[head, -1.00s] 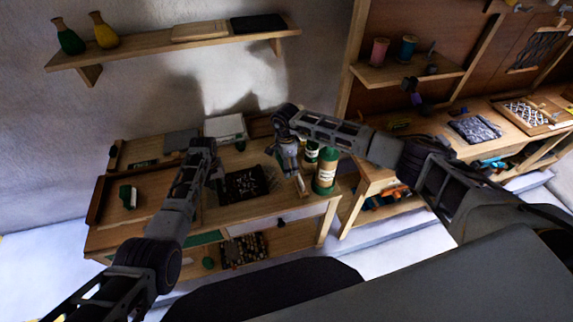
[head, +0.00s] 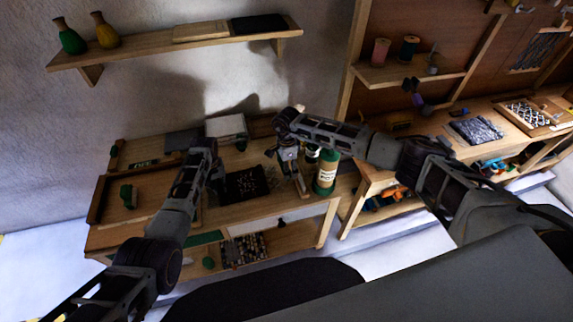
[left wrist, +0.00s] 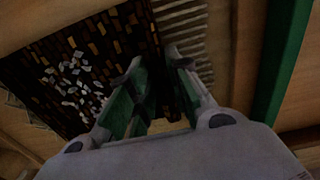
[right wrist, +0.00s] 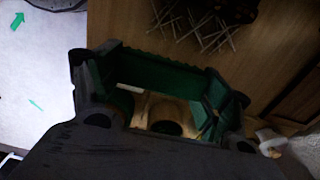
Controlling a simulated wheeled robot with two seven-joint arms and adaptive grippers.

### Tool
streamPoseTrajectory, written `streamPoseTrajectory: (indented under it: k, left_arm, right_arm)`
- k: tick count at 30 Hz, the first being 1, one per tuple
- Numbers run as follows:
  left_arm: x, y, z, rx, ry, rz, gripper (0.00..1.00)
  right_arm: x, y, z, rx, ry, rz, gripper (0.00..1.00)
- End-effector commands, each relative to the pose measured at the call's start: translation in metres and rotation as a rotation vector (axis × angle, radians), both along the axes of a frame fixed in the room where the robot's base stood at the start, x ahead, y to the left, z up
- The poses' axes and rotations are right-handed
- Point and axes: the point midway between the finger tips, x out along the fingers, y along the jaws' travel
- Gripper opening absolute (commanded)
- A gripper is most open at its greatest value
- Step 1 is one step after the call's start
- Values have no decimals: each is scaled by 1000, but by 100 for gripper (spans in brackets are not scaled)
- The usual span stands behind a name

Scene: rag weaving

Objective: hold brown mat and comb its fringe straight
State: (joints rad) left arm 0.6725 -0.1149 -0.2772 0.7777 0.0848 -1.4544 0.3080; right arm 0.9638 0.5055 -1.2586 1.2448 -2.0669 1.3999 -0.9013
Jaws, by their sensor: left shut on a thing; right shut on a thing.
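The dark brown mat (head: 243,186) lies on the wooden workbench, with lighter flecks; it also shows in the left wrist view (left wrist: 100,45). My left gripper (head: 215,178) is shut at the mat's left side; its fingertips (left wrist: 157,62) are over the mat's edge. Pale fringe strands (right wrist: 205,32) stick out unevenly from a dark edge in the right wrist view. My right gripper (head: 291,165) is right of the mat, shut on a wooden tool (head: 302,184), likely the comb. Between the green-lined fingers a wooden part (right wrist: 165,112) shows. Its teeth cannot be made out.
A wooden tray (head: 100,200) with a green block (head: 127,194) is at the bench's left. A white box (head: 226,127) stands behind the mat.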

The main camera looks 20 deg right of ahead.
Motion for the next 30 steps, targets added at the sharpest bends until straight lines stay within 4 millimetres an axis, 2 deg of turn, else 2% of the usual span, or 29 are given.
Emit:
streamPoseTrajectory:
  k: [17, 30]
  left_arm:
    - [0, 0, 0, 0, 0, 0, 0]
    - [0, 0, 0, 0, 0, 0, 0]
  right_arm:
    - [0, 0, -49, -1, 1, 1, 51]
    - [-1, 40, -47, 0, 0, 3, 51]
